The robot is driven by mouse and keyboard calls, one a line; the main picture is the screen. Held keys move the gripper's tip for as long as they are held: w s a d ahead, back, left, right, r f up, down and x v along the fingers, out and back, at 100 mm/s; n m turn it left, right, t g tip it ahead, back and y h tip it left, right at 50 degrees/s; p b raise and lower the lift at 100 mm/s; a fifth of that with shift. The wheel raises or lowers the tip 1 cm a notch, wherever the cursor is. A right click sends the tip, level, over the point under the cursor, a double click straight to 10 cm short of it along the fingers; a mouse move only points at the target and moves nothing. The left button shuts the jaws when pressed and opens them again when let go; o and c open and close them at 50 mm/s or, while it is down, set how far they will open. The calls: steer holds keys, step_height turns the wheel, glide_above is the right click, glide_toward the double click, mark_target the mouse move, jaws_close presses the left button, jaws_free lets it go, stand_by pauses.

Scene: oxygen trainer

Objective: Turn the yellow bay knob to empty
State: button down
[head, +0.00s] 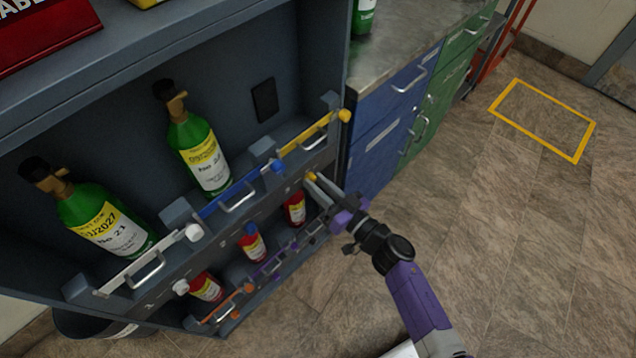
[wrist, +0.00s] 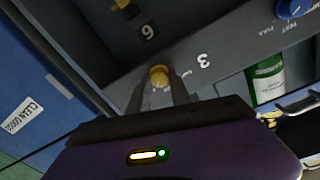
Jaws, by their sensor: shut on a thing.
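The yellow knob (head: 311,175) is on the front strip of the cabinet, below the yellow bar (head: 305,138). In the wrist view the yellow knob (wrist: 159,76) sits between the two fingertips, beside a white 3. My gripper (head: 316,181) reaches in from the right and is shut on this knob; it also shows in the wrist view (wrist: 160,84). The fingers partly cover the knob's sides. The marks around it are too small to read, so I cannot tell its setting.
Green cylinders (head: 200,155) stand on the upper shelf behind white and blue bars. Small red cylinders (head: 295,208) stand below. A blue knob (wrist: 290,8) marked TEST and FULL is close by. Blue drawers (head: 385,120) stand to the right. The right floor is clear.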

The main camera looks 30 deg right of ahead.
steer(key=n+b, duration=0.1)
steer(key=n, duration=0.6)
steer(key=n+y+b, duration=0.1)
steer(key=n+b, duration=0.1)
steer(key=n, duration=0.6)
steer(key=n+b, duration=0.2)
steer(key=n, duration=0.6)
steer(key=shift+f, duration=0.25)
steer(key=c, duration=1.2)
jaws_free()
steer(key=shift+s, duration=0.1)
